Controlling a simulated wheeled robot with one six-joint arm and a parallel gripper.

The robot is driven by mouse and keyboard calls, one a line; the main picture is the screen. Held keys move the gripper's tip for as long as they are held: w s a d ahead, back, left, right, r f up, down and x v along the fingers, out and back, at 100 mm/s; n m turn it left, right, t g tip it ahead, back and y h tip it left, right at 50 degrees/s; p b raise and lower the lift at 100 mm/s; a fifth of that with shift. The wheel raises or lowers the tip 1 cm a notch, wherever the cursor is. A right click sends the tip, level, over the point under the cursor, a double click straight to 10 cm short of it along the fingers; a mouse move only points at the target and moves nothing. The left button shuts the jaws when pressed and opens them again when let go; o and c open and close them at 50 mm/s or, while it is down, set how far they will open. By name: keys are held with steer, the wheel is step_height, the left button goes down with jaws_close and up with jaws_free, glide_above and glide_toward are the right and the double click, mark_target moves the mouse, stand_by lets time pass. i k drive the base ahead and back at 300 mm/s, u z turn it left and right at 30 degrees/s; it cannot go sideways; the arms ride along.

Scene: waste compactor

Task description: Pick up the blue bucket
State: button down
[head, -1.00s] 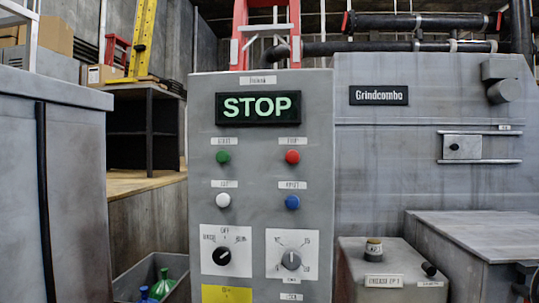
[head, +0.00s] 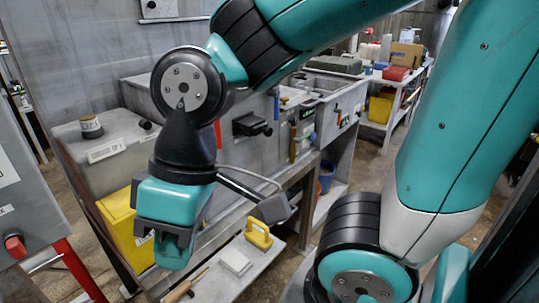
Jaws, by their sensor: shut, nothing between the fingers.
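A blue bucket (head: 327,177) shows in the head view, partly hidden, on the low shelf under the far part of the grey workbench. My gripper (head: 173,258) hangs pointing down at the lower left, in front of the bench. It is shut and empty. It is well apart from the bucket, to its left and nearer to me.
A yellow bin (head: 122,228) stands under the grey machine at left. A yellow object (head: 259,235) and a white block (head: 235,261) lie on the low shelf. A red knob (head: 15,244) is on the panel at far left. Floor is open right of the bench.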

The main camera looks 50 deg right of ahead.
mark_target(327, 171)
steer(key=z, duration=2.2)
steer(key=i, duration=0.4)
steer(key=z, duration=1.05)
steer(key=i, duration=1.75)
steer(key=z, duration=0.25)
steer(key=i, duration=1.3)
steer(key=u, duration=1.5)
steer(key=i, duration=1)
steer(key=u, duration=0.9)
